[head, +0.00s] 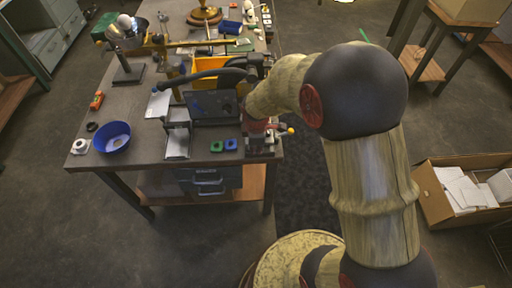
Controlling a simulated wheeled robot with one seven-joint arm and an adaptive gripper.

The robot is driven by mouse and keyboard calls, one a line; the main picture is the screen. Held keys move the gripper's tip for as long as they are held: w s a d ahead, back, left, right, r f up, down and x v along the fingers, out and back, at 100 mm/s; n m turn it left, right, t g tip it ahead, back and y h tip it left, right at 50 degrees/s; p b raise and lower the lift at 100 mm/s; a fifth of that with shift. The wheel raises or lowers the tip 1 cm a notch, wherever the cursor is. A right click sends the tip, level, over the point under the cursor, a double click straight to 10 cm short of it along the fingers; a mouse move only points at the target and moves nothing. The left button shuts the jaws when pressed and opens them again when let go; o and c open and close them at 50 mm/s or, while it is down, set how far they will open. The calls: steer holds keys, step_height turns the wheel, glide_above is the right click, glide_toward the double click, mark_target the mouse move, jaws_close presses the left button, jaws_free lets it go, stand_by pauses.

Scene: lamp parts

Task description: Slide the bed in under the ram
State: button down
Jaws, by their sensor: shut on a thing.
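A small metal press (262,148) with a yellow-knobbed handle (290,131) stands at the front right corner of the workbench. My gripper (258,128) is at this press, at the end of my arm. It is shut on a part of the press, but my wrist hides most of the fingers and what lies between them. The bed and the ram are too small and too covered here to tell apart, so I cannot tell how far the bed is under the ram.
Left of the press lie a green block (216,147) and a blue block (231,145). A grey plate (177,143), a dark box (213,106) and a yellow bin (212,70) stand farther left and back.

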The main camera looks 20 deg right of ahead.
steer(key=shift+w, duration=0.1)
stand_by(0.7)
steer(key=w, duration=0.2)
steer(key=w+d+p, duration=0.1)
steer(key=w, duration=0.2)
steer(key=w+d, duration=0.1)
steer(key=w, duration=0.1)
steer(key=shift+w+d, duration=0.25)
steer(key=shift+r, duration=0.1)
steer(key=shift+w, duration=0.1)
steer(key=c, duration=1.9)
jaws_free()
step_height(320, 180, up, 12)
steer(key=s, duration=0.2)
steer(key=shift+a, duration=0.3)
